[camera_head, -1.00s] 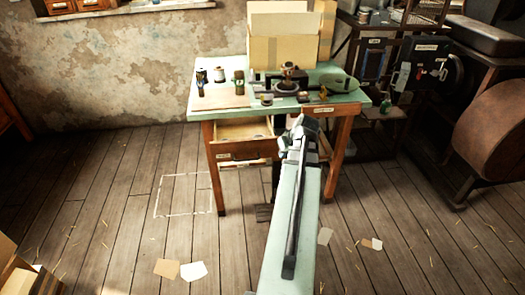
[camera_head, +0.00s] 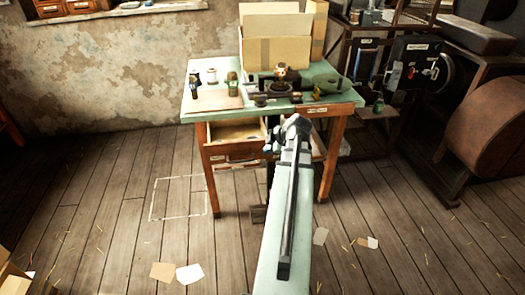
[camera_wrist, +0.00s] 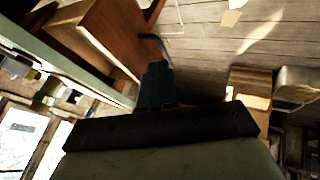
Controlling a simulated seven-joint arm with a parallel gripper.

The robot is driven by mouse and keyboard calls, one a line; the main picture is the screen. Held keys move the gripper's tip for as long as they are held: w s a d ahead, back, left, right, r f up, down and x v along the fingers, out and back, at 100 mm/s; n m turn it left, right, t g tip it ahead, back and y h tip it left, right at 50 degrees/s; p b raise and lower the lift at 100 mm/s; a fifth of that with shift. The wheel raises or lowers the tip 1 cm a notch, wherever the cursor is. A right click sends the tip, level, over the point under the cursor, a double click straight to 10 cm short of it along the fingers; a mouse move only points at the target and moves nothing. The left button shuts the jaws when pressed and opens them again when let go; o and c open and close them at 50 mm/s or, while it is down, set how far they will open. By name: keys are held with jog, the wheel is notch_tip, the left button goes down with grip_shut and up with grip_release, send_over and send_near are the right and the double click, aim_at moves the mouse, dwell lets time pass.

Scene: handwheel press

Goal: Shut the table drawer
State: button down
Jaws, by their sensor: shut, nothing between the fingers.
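The table drawer (camera_head: 236,133) stands open under the left part of the green-topped table (camera_head: 215,112). Its pale inside shows above its brown wooden front (camera_head: 228,156). My gripper (camera_head: 268,150) is beside the right end of the drawer front in the head view; I cannot tell whether it touches. In the wrist view my gripper (camera_wrist: 157,85) shows as dark, closed fingers with nothing between them. A brown wooden part (camera_wrist: 115,35) lies just beyond the fingers there; I cannot tell whether it is the drawer. My wrist hides the drawer's right end.
The tabletop bears a cardboard box (camera_head: 275,50), small jars and a press-like device (camera_head: 280,82). A dark machine with a brown drum (camera_head: 490,125) stands right. Papers (camera_head: 189,273) lie on the floor.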

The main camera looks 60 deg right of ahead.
aim_at(253, 154)
jog(key=shift+w+d+f, duration=0.6)
jog(key=shift+w+f, duration=0.65)
jog(key=shift+w, duration=0.15)
jog(key=shift+w+d+f, duration=0.55)
jog(key=shift+w+f, duration=0.75)
jog(key=shift+w, duration=0.15)
jog(key=shift+w+d+f, duration=0.6)
jog(key=shift+w+f, duration=0.65)
jog(key=shift+w, duration=0.15)
